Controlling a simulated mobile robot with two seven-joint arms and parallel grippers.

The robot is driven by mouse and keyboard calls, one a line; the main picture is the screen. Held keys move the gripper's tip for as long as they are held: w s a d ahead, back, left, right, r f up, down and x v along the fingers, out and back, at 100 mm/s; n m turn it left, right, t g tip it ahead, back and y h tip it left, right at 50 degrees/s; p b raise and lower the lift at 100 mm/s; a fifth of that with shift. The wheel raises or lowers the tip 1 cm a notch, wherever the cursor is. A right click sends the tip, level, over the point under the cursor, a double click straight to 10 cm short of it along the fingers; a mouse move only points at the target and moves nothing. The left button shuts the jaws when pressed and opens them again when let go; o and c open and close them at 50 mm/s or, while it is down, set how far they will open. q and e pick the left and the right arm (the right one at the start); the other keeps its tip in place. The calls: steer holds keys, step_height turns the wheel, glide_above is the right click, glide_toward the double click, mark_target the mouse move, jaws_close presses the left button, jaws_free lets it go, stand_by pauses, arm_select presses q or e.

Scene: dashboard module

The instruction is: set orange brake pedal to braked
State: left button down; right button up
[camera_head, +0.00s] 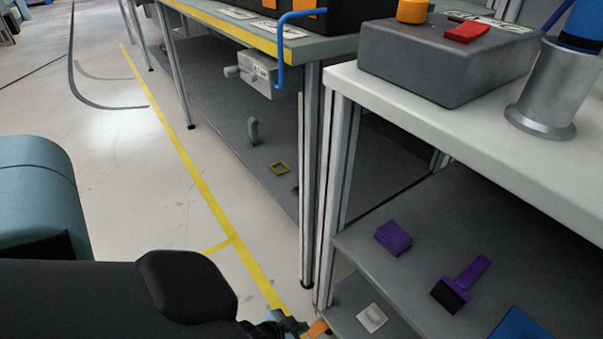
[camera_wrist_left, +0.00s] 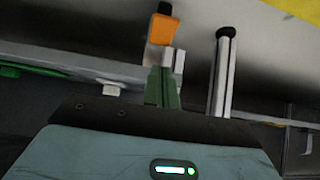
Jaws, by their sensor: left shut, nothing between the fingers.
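The orange brake pedal (camera_head: 318,327) shows only as a small piece at the bottom edge of the head view. In the left wrist view it is an orange block (camera_wrist_left: 162,29) with a dark upper end. My left gripper (camera_head: 291,326) is low at the bottom of the head view, just left of the pedal. In the left wrist view its closed fingers (camera_wrist_left: 168,58) point at the pedal's lower end. They are at or very close to it; I cannot tell whether they touch. Nothing is held. My right gripper is not in view.
A workbench (camera_head: 420,115) with a metal leg stands right of the pedal. Its shelf holds a purple block (camera_head: 393,238) and a purple-handled tool (camera_head: 468,280). A white square part (camera_head: 372,317) sits lower down. Open floor with a yellow line (camera_head: 190,165) lies to the left.

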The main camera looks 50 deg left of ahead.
arm_select(q)
steer(key=s+f+p+v, duration=0.1)
steer(key=p+v, duration=0.2)
steer(key=v, duration=0.5)
steer(key=shift+s+r, duration=0.1)
